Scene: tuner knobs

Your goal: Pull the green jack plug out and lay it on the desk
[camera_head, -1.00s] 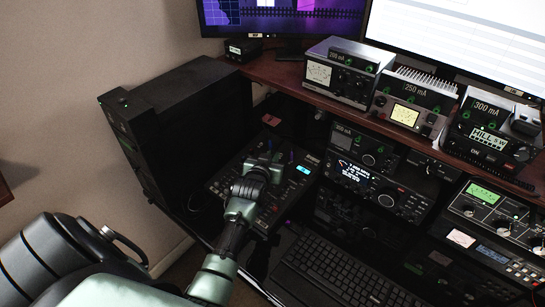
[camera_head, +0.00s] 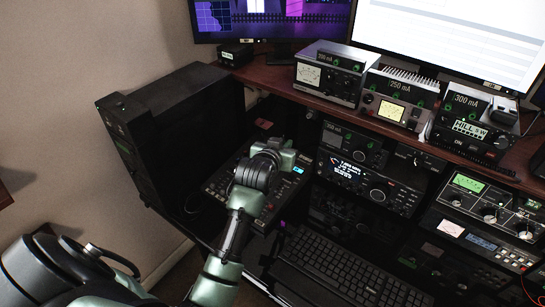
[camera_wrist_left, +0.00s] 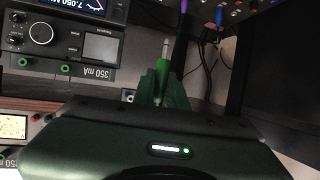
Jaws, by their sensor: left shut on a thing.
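My left gripper (camera_head: 284,152) is above the audio mixer (camera_head: 220,187) in the head view. In the left wrist view its fingers (camera_wrist_left: 161,85) are shut on the green jack plug (camera_wrist_left: 164,64). The plug's bare silver tip sticks out past the fingers and seems free of any socket. The plug is too small and covered by the gripper to make out in the head view. My right gripper is not in view.
A black computer tower (camera_head: 175,125) stands left of the mixer. A keyboard (camera_head: 340,265) lies to the right on the dark desk. Radio units (camera_head: 365,180) stand behind, under a wooden shelf (camera_head: 272,77) with meter boxes. Cables (camera_wrist_left: 208,60) hang near the gripper.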

